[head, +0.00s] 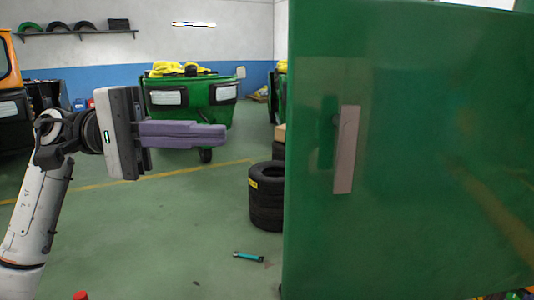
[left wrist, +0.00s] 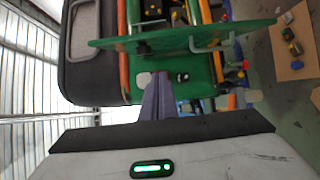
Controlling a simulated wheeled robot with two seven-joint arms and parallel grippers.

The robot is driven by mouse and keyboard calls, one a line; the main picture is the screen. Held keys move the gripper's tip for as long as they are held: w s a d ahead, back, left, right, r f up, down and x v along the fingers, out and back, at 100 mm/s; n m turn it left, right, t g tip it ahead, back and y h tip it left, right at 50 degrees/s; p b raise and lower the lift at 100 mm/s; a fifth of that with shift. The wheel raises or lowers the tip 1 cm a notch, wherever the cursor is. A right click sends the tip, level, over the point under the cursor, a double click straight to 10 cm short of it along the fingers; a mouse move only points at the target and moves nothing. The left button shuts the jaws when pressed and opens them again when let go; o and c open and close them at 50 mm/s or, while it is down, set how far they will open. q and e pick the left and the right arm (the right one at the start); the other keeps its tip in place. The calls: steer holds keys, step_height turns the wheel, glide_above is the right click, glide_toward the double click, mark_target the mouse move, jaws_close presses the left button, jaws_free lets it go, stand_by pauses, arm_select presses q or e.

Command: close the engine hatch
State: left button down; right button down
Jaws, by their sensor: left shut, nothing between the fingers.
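The engine hatch is a large green panel (head: 420,220) filling the right of the head view, with a pale grey-pink handle (head: 347,150) near its left edge. It stands swung open. In the left wrist view the hatch (left wrist: 125,42) shows nearly edge-on, with its handle (left wrist: 213,47) standing off one face. My left gripper (head: 222,136) is shut and empty, pointing right, and appears left of the hatch's edge in the head view. Its purple-grey fingers (left wrist: 158,82) also show in the left wrist view, with no visible contact. My right gripper is out of view.
Black stacked tires (head: 266,197) stand on the floor left of the hatch. A green rickshaw (head: 190,105) with yellow cloth stands behind. A teal tool (head: 248,257) lies on the floor. A cardboard sheet with small items (left wrist: 296,45) shows in the wrist view. Open floor lies at lower left.

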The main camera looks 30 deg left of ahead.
arm_select(q)
steer(key=d+p, duration=0.3)
steer(key=d, duration=0.8)
steer(key=shift+s+d, duration=0.25)
steer(key=shift+s, duration=0.05)
